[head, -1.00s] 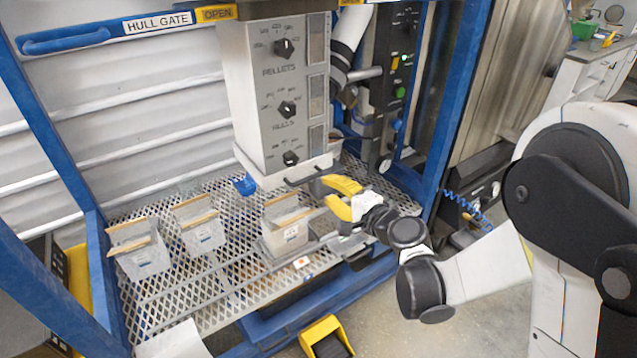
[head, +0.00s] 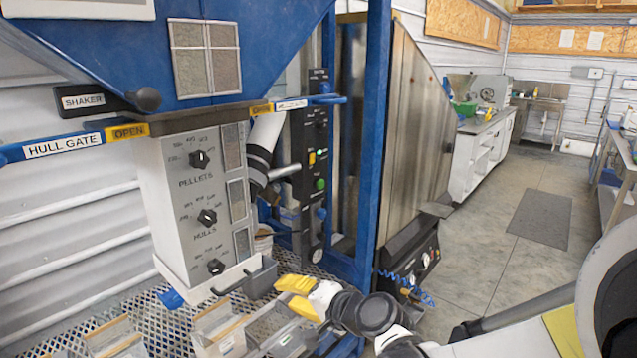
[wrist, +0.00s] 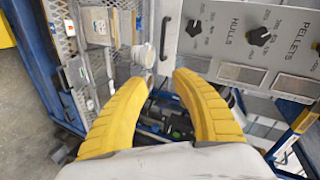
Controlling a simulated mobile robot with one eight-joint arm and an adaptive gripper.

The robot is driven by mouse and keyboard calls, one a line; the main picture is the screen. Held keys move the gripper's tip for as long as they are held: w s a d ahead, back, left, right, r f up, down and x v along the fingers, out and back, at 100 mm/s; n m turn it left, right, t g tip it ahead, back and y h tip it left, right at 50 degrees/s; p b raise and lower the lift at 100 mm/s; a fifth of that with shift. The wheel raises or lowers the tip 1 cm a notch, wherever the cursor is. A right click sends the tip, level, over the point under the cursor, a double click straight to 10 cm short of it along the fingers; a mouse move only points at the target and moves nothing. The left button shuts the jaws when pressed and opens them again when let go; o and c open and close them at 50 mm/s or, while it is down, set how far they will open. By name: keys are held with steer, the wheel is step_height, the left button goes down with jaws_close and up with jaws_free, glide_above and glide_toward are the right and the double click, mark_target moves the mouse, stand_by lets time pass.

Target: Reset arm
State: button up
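My gripper (head: 297,296) has yellow fingers and is in front of the dispenser's lower edge in the head view. In the wrist view my gripper (wrist: 160,95) shows its two fingers spread apart with nothing between them. The grey dispenser box (head: 190,195) with the PELLETS and HULLS knobs stands to its left; its panel (wrist: 243,40) fills the upper right of the wrist view. My arm extends from the lower right of the head view.
Clear bins (head: 220,328) stand on the mesh shelf (head: 165,320) below. A blue frame post (head: 376,150) rises behind my gripper. A blue hopper (head: 180,50) hangs above. Open floor (head: 500,235) and a mat (head: 540,217) lie to the right.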

steer(key=s+d+n+g+h, duration=0.1)
steer(key=s+d+h, duration=0.4)
steer(key=s+d, duration=0.5)
steer(key=s+d+n+g+h, duration=0.1)
steer(key=s+d+n+h, duration=0.3)
steer(key=s+d, duration=0.7)
steer(key=d+r, duration=0.1)
steer(key=d, duration=0.4)
steer(key=shift+s+d+n+h, duration=0.15)
steer(key=shift+n+h, duration=0.15)
steer(key=shift+h, duration=0.1)
